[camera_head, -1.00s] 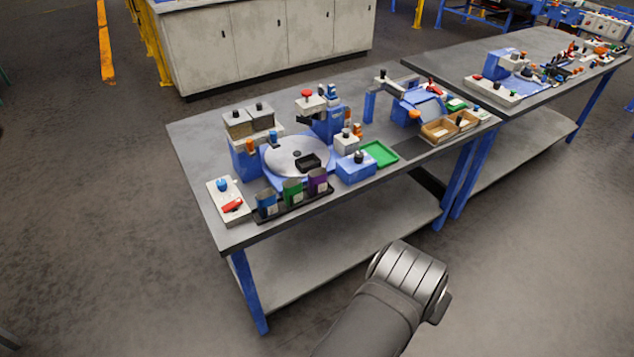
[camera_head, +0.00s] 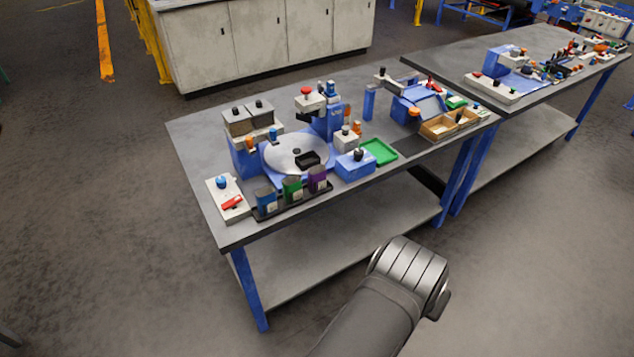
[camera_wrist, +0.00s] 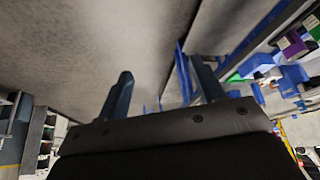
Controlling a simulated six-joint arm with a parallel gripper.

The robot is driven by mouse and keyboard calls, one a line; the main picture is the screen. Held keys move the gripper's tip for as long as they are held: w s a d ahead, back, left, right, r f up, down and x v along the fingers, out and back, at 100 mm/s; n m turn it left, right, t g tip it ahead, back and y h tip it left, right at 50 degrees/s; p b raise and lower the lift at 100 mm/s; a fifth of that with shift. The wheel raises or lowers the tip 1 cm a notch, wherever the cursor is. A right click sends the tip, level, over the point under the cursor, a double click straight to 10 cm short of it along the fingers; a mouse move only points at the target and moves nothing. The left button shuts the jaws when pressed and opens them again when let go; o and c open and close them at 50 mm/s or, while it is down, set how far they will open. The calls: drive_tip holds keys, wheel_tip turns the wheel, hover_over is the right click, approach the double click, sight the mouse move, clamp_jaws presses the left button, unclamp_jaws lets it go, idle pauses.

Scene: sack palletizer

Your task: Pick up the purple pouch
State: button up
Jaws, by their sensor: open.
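The purple pouch (camera_head: 317,178) stands upright in a black rack (camera_head: 292,204) at the front edge of the near table. It is the rightmost pouch, beside a green pouch (camera_head: 293,188) and a blue pouch (camera_head: 266,199). In the wrist view a purple item (camera_wrist: 291,46) shows at the upper right, well to the side of the fingers. My gripper (camera_wrist: 160,92) is open and empty, its two fingers spread apart. In the head view only my arm shows, in front of the table, and the fingers are out of sight.
A round grey turntable (camera_head: 283,155) sits behind the rack. A blue box (camera_head: 355,166) and a green tray (camera_head: 379,151) stand to the right of the pouches. A white panel with a red switch (camera_head: 231,202) is at the left. The floor before the table is clear.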

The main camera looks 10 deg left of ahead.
drive_tip(key=w+a+n+g+y, duration=0.3)
drive_tip(key=w+n+g+y, duration=0.3)
drive_tip(key=w, duration=0.5)
drive_tip(key=n+t+h, duration=0.1)
drive_tip(key=n+h, duration=0.3)
drive_tip(key=n, duration=0.3)
hover_over(317, 177)
drive_tip(key=w+a, duration=0.2)
drive_tip(key=w, duration=0.1)
drive_tip(key=f, duration=1.1)
drive_tip(key=shift+s+d, duration=0.3)
drive_tip(key=shift+d, duration=0.05)
drive_tip(key=shift+s+d+f, duration=0.1)
drive_tip(key=shift+d+f, duration=0.1)
drive_tip(key=shift+f, duration=1.2)
drive_tip(key=shift+s+d+f, duration=0.1)
drive_tip(key=shift+d+f, duration=0.1)
drive_tip(key=shift+f, duration=1.15)
